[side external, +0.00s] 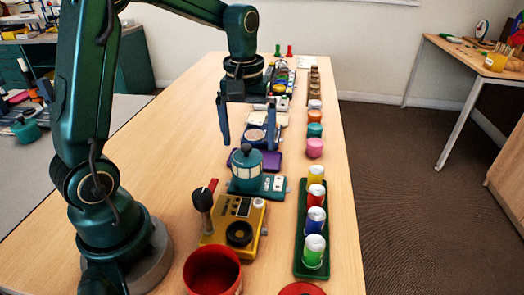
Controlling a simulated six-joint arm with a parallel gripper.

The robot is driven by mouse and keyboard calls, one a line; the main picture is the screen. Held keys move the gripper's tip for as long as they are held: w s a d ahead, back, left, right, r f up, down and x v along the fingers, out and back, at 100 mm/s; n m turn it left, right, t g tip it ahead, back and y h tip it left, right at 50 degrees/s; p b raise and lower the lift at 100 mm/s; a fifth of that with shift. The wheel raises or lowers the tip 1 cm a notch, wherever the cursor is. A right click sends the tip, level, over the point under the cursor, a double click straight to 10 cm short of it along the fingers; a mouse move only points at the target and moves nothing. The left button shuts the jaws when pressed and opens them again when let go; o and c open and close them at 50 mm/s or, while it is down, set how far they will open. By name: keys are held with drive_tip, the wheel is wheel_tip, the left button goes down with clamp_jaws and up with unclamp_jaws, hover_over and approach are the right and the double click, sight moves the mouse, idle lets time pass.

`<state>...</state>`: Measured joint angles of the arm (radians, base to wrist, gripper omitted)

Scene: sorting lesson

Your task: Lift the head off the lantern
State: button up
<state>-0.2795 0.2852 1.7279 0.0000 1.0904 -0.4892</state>
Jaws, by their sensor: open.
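The lantern (246,169) stands upright on the table. It has a teal body with pale panels and a rounded teal head (246,157) topped by a dark knob. It sits on a teal base (273,188) with small white parts at its right. My gripper (247,128) is open and empty, fingers pointing down, above the lantern in the picture. The two blue fingers are well apart and touch nothing that I can see. I cannot tell from this one view whether the gripper is straight over the head or farther back.
A yellow control box (238,221) with a lever and a red pot (212,272) stand in front. A green tray (301,252) holds several colored cans at the right. Colored jars (315,147) line the right side farther back. The table's (185,125) left part is clear.

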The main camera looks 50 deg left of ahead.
sight(246, 155)
drive_tip(key=shift+s+a+f, duration=0.15)
drive_tip(key=shift+a+f, duration=0.1)
drive_tip(key=shift+f, duration=2.85)
drive_tip(key=c, duration=1.2)
drive_tip(key=shift+o, duration=0.2)
drive_tip(key=shift+r, duration=0.1)
